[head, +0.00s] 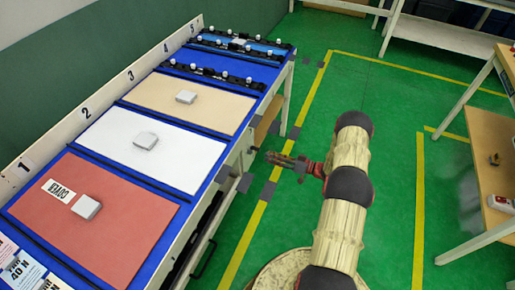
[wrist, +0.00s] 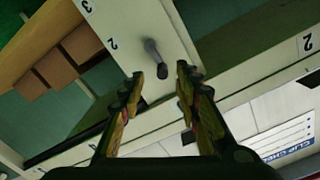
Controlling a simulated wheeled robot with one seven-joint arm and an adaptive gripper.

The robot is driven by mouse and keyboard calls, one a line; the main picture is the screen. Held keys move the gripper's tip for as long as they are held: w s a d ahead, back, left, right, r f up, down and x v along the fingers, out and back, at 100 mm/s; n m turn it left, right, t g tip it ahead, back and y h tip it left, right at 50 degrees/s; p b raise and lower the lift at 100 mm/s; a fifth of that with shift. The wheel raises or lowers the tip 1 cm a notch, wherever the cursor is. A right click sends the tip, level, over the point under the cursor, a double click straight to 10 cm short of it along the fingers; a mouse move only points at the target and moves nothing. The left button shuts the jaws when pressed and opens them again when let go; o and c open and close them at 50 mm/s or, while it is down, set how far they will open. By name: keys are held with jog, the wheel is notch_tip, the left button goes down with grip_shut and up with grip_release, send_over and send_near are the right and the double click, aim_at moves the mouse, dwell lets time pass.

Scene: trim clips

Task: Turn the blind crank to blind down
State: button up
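The crank (wrist: 154,58) is a short dark grey handle with a rounded end on a white panel (wrist: 125,18) marked 2 in the wrist view. I cannot make it out in the head view. My gripper (wrist: 158,88) is open in the wrist view, its two fingers apart with nothing between them. The crank's end appears just beyond the gap between the fingertips; I cannot tell the distance. In the head view my gripper (head: 284,161) is beside the bench's right side, pointing left at it. I cannot identify the blind for certain.
A long blue bench (head: 230,150) carries a red panel (head: 110,240), a white panel (head: 190,165) and a tan panel (head: 215,105), each with a pale block. Brown boxes (wrist: 45,70) show in the wrist view. Green floor (head: 385,90) is open around my arm; a table (head: 490,130) stands right.

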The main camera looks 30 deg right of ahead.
aim_at(257, 149)
jog(key=w+a+n, duration=0.1)
jog(key=w, duration=0.1)
jog(key=w+a+n+b, duration=0.1)
jog(key=w+a, duration=0.1)
jog(key=w+a+r+n+b, duration=0.1)
jog(key=w, duration=0.1)
jog(key=shift+w+a+t, duration=0.1)
jog(key=shift+a+t, duration=0.2)
jog(key=shift+c, duration=1.4)
grip_shut()
